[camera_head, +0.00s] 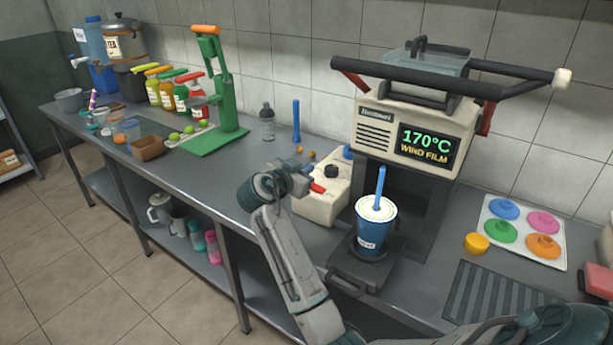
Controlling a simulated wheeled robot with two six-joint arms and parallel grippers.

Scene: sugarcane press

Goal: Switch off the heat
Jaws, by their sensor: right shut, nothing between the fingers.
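The sealing machine (375,128) stands against the back wall, and its lit display (428,145) reads 170°C and WIND FILM. A blue cup (373,228) with a white top and a blue straw stands upright on the machine's black lower holder. A white box (325,203) with a black knob sits to the machine's left. A small red part (317,187) shows at the box's left side. My right gripper (309,177) is shut and empty beside this red part; I cannot tell whether they touch. My left gripper is not in view.
A green press (222,105), a shaker bottle (267,122) and a blue stick (296,120) stand behind and left. A tray of coloured lids (522,230) and a yellow knob-like piece (476,243) lie right. The counter's middle (215,175) is clear.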

